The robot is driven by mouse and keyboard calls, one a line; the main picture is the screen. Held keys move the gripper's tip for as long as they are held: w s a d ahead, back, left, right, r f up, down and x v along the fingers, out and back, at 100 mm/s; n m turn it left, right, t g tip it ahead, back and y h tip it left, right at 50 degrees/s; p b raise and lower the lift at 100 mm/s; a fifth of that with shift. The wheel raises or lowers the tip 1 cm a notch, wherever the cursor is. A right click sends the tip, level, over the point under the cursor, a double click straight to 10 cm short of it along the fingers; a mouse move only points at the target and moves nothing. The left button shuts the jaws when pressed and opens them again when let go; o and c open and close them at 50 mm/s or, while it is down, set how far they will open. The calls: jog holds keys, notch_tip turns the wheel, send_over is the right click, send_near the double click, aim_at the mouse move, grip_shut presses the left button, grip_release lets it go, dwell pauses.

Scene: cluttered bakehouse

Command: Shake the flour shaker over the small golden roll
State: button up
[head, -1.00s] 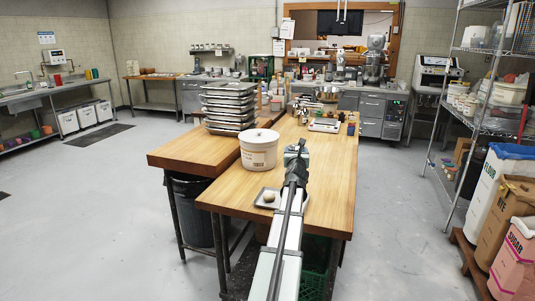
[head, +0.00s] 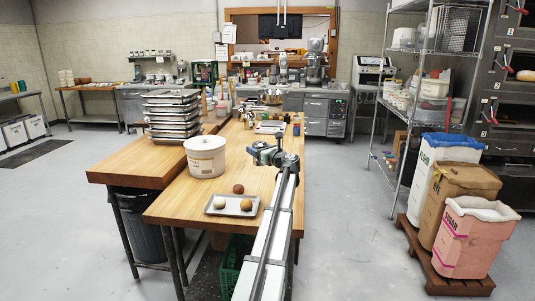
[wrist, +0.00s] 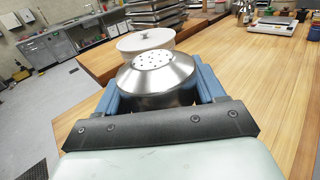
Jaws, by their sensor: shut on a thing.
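My gripper (wrist: 157,84) is shut on the flour shaker (wrist: 155,72), a shiny metal shaker with a domed, pierced top. The blue fingers press on both its sides, and its pierced top points upward in the wrist view. In the head view my gripper (head: 270,154) is above the table, right of the white tub; the shaker is hard to make out there. A small golden roll (head: 246,205) lies at the right of a grey tray (head: 231,213), nearer the front edge than my gripper. A pale roll (head: 219,204) lies beside it.
A darker brown roll (head: 238,188) lies on the wooden table (head: 178,203) behind the tray. The lidded white tub (head: 205,158) and stacked metal trays (head: 172,115) stand left of my gripper. A scale (head: 270,127) stands farther back.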

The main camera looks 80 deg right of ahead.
jog(key=w+a+r+n+t+y, duration=0.2)
jog(key=a+n+t+y, duration=0.15)
jog(key=a+y, duration=0.2)
jog(key=w+a+r+n+t+y, duration=0.2)
jog(key=w+a+n+y, duration=0.1)
jog(key=a+n+y, duration=0.3)
jog(key=d+f+n+g+h, duration=0.1)
jog(key=f+n+g+h, duration=0.3)
jog(key=f+n, duration=0.3)
jog(key=s+d+f+n+g+h, duration=0.1)
jog(key=f+n+g+h, duration=0.3)
jog(key=f+n, duration=0.4)
jog(key=shift+s+d+g, duration=0.3)
jog(key=shift+d+g, duration=0.25)
jog(key=shift+d, duration=0.25)
